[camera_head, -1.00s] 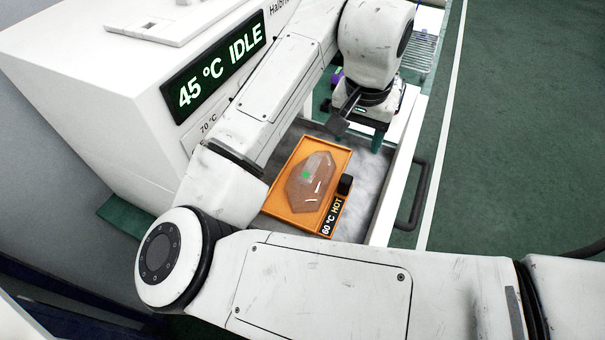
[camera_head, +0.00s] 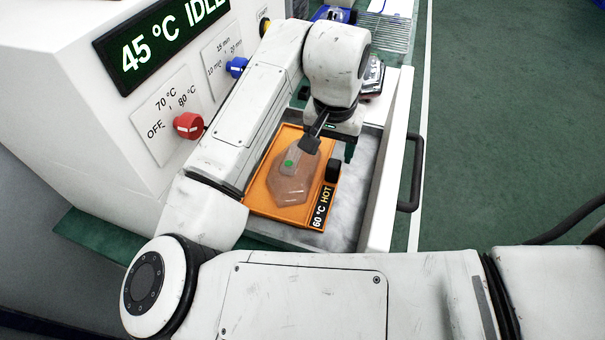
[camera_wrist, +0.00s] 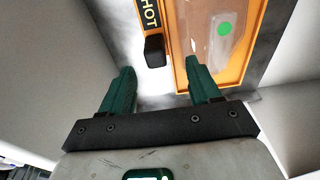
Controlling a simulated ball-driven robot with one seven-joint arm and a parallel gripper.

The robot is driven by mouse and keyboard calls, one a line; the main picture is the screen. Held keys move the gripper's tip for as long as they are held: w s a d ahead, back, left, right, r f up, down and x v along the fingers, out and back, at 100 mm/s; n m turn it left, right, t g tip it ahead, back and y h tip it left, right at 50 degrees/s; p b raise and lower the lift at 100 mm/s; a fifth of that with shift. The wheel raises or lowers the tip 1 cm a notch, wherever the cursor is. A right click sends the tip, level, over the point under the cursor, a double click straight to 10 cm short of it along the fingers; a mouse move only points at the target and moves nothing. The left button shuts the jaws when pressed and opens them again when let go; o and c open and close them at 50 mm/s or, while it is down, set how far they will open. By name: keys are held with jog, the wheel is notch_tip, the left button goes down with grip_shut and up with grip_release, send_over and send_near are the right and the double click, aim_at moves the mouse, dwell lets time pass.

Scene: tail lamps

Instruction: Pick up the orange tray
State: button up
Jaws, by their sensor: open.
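The orange tray (camera_head: 256,197) lies in the open drawer of the white machine. It carries a translucent lens-shaped piece (camera_head: 293,187) with a green dot, and a label reading "60 °C HOT" along its right edge. A black block-like handle (camera_head: 333,170) sticks out from that edge. In the wrist view the tray (camera_wrist: 239,79) is at the top right and its black handle (camera_wrist: 154,50) is beyond the fingers. My gripper (camera_wrist: 161,82) is open and empty, with green fingers; the right fingertip overlaps the tray's edge in the picture. In the head view my arm partly hides the gripper.
The drawer (camera_head: 377,235) has a white front and a dark bar handle (camera_head: 412,172) on the right. The machine shows "45 °C IDLE" on its display (camera_head: 165,42), above a red knob (camera_head: 188,125) and a blue knob (camera_head: 237,67). A wire rack (camera_head: 385,32) stands at the back.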

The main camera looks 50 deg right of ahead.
aim_at(334, 164)
jog(key=shift+s+d+f, duration=0.1)
jog(key=shift+d+f, duration=0.1)
jog(key=shift+f, duration=1.05)
jog(key=shift+d+f, duration=0.2)
jog(key=shift+f, duration=1)
jog(key=shift+s+d+f, duration=0.1)
jog(key=shift+d+f, duration=0.1)
jog(key=shift+f, duration=1.05)
grip_shut()
